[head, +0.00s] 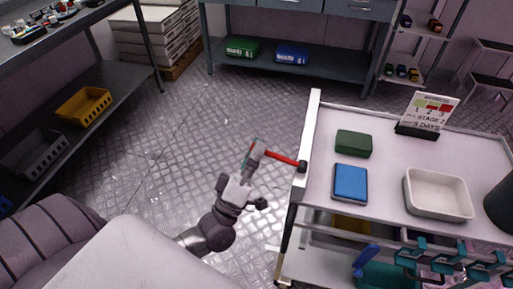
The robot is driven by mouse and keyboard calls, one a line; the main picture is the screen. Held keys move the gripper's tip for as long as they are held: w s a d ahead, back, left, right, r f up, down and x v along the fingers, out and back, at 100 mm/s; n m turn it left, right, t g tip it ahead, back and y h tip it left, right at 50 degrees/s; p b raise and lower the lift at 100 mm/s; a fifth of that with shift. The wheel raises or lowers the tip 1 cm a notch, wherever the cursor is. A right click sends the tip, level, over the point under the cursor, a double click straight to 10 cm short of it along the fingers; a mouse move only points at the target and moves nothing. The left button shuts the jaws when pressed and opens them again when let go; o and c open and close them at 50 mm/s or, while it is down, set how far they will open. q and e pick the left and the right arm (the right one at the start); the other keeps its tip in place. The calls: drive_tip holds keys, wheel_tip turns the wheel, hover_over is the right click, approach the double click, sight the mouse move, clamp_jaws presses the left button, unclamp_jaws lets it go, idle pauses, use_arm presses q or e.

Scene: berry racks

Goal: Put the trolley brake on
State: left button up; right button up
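The trolley (320,190) has a pale top and stands at the right of the head view. A red lever (283,160) with a dark joint sticks out to the left from the trolley's left edge, sloping slightly up toward its free end. My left gripper (257,152) is at the free end of the red lever, its fingers overlapping or touching that end. The fingers are small and partly hidden, so I cannot tell whether they are closed on it. My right gripper is not in view.
On the trolley top are a green block (353,143), a blue block (350,183), a white tray (467,211) and a sign (427,113). Teal hooks (408,256) hang at its front. A shelf (115,75) stands left, a workbench (330,68) behind. The metal floor (180,135) between is clear.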

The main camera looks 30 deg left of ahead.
use_arm(q)
drive_tip(key=shift+r, duration=0.1)
drive_tip(key=v, duration=1.2)
